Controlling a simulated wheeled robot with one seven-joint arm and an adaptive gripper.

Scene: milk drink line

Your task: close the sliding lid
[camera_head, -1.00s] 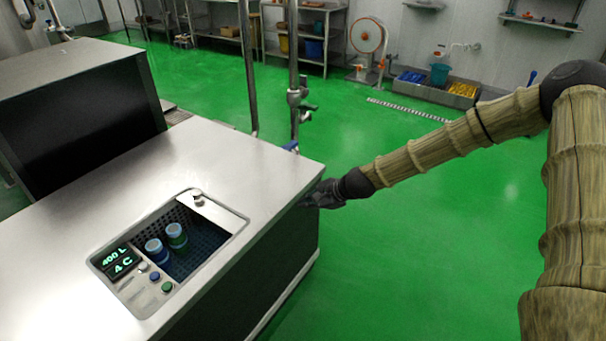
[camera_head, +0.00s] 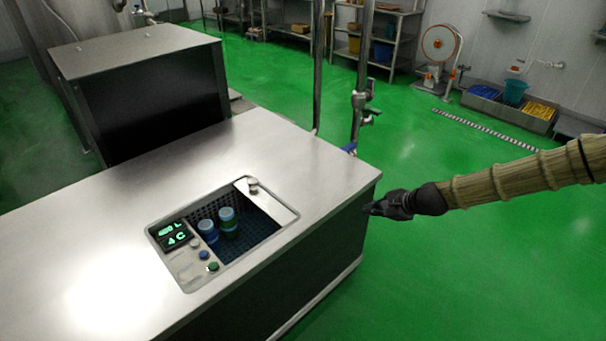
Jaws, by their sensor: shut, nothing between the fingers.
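The sliding lid (camera_head: 272,201) is a pale metal plate with a round knob (camera_head: 252,184) at its far left end. It lies at the right end of a recessed opening in the steel counter, and the basket well (camera_head: 241,243) beside it is uncovered. Two cups with blue and green (camera_head: 229,220) stand in the well. My gripper (camera_head: 371,209) is shut and empty. It is at the counter's right edge, to the right of the lid and apart from it. Whether it touches the counter side I cannot tell.
The steel counter (camera_head: 100,235) is bare around the opening. A control panel with a display (camera_head: 174,236) and buttons sits left of the well. A dark-fronted box (camera_head: 150,95) and upright pipes (camera_head: 360,90) stand behind. Green floor is free at right.

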